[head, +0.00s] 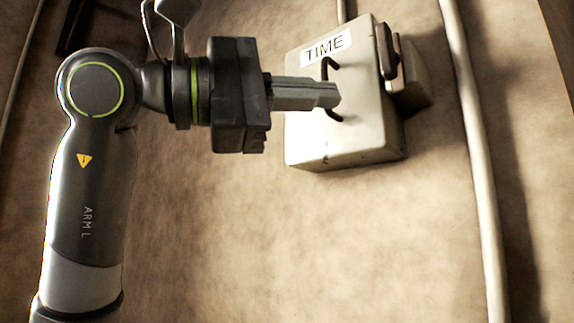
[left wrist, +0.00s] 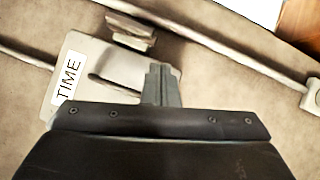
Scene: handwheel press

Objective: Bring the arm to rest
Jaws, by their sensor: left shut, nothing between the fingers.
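My left gripper (head: 322,95) comes in from the left in the head view, with its fingers together and nothing between them. Its fingertips overlap the face of a pale box labelled TIME (head: 345,135); I cannot tell whether they touch it. The box has a dark slot or handle, partly hidden behind the fingers. In the left wrist view the shut fingers (left wrist: 161,84) stand to the right of the slot on the TIME box (left wrist: 90,62). My right gripper is not in view.
A small block with a dark lever (head: 410,80) is on the box's right side. A pale pipe (head: 475,150) runs down the wall to the right of it. The brown wall (head: 300,250) below the box is bare.

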